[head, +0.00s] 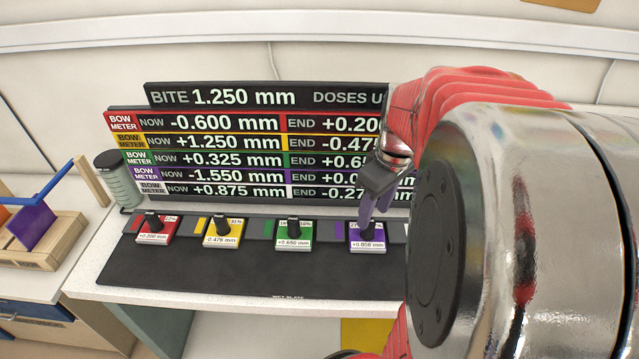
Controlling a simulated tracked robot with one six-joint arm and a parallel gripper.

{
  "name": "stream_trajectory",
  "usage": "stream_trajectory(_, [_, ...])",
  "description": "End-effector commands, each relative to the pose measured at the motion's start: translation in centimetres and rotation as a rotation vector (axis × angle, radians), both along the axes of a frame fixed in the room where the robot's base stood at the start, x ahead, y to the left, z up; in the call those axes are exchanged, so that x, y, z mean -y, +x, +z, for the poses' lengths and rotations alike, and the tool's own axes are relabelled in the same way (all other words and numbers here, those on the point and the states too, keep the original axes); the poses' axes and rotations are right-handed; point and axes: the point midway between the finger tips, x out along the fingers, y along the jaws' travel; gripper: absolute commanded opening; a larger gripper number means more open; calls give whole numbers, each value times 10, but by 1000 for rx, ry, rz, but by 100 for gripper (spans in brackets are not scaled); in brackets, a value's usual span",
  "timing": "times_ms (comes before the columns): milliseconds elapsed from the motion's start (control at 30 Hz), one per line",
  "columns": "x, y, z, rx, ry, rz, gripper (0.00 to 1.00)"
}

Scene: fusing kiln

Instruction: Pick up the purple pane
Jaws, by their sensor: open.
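A purple square pane (355,243) with a black knob and a white label reading +0.050 mm lies on the dark wet plate (270,277), last in a row with a red pane (152,238), a yellow pane (222,240) and a green pane (294,242). My gripper (374,212) points down at the purple pane's knob, its fingers open and overlapping the knob in this view. I cannot tell whether they touch it. The arm hides what lies to the right of the purple pane.
A display board (230,97) with bow meter readings stands behind the plate. A capped jar (118,180) stands at its left. Further left, a wooden rack (70,226) holds another purple sheet (35,228) and has a blue bar above. The front of the plate is clear.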

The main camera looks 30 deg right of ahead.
Motion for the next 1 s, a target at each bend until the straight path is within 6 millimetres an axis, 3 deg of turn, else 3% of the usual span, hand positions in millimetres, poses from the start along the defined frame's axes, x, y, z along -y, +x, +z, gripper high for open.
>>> stream_trajectory(400, [-2, 6, -46, -2, 2, 0, 44])
stream_trajectory(1000, [-2, 6, -48, 0, 0, -1, 42])
